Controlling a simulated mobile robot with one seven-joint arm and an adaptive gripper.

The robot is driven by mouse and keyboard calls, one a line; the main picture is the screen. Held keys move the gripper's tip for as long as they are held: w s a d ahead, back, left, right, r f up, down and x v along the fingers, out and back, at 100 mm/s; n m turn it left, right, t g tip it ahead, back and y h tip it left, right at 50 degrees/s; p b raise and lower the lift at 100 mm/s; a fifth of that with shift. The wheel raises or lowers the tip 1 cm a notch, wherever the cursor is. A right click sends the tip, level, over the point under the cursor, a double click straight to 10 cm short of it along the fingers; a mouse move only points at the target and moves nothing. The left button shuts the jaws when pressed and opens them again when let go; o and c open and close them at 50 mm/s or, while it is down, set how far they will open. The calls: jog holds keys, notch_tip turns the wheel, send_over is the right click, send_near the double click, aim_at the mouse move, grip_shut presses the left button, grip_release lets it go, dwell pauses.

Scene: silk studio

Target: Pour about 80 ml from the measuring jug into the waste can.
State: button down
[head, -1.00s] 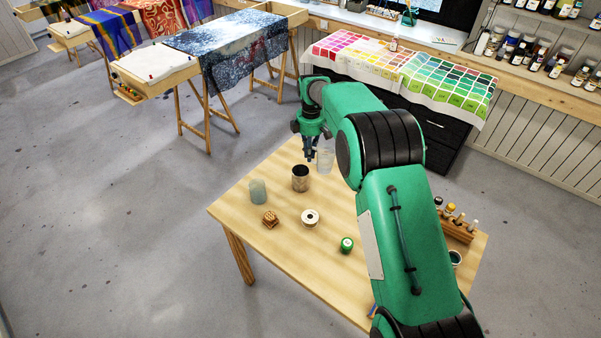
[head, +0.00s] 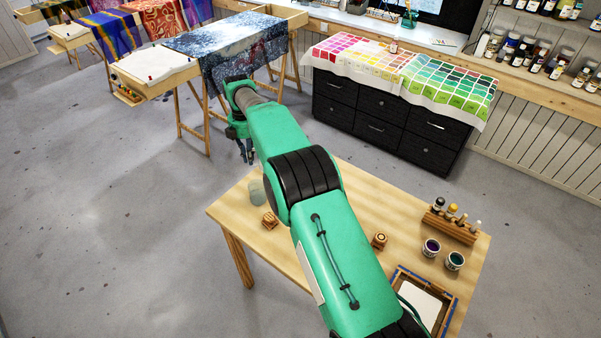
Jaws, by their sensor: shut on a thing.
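My gripper (head: 247,155) is at the left end of the arm, over the far left edge of the table, its fingers pointing down. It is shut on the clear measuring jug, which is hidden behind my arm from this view. The fill level does not show. The dark can, which looks to be the waste can, is also hidden behind my arm. A bluish translucent cup (head: 256,194) stands upright on the table, just below the gripper in the picture and apart from it.
The wooden table (head: 355,195) also bears a waffle-like wooden block (head: 270,220), a small wooden piece (head: 379,240), a bottle rack (head: 450,227), a purple jar (head: 431,247), a teal jar (head: 455,261) and a framed screen (head: 428,298). Open floor lies left of the table.

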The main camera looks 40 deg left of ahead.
jog(key=shift+s+a+f, duration=0.1)
jog(key=shift+s+f, duration=0.05)
jog(key=shift+f, duration=1.1)
jog(key=shift+s+a+f, duration=0.1)
jog(key=shift+f, duration=1.1)
jog(key=shift+w+n, duration=0.15)
jog(key=shift+n, duration=0.15)
